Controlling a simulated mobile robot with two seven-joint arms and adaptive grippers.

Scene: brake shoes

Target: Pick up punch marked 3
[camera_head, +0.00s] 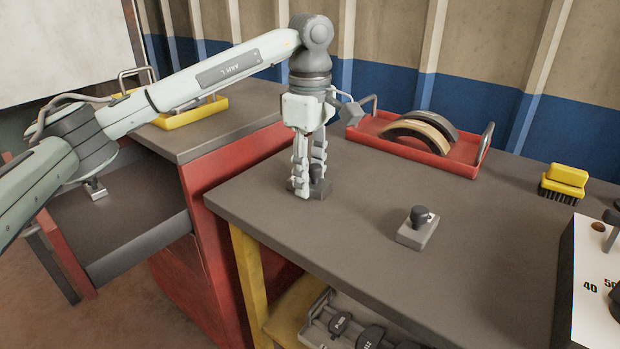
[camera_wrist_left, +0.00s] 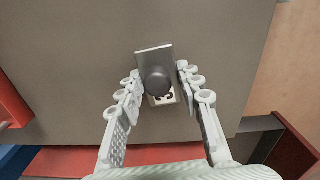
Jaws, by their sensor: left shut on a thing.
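A punch with a dark round knob on a grey block (camera_head: 317,174) stands at the left part of the grey workbench. It also shows in the wrist view as a dark ball-shaped knob (camera_wrist_left: 157,81) over a grey plate, with a light face whose dark marking I cannot read fully. My left gripper (camera_head: 308,184) points straight down and is shut on this punch, one finger on each side; it also shows in the wrist view (camera_wrist_left: 161,92). A second, similar punch (camera_head: 417,232) stands farther right on the bench; its marking is not readable. My right gripper is not in view.
A red tray (camera_head: 455,160) with curved brake shoes (camera_head: 428,127) lies at the back. A yellow brush (camera_head: 565,180) and a white panel with numbers (camera_head: 596,275) are at the right. A yellow tray (camera_head: 190,114) is on the left cabinet, above an open drawer (camera_head: 130,222).

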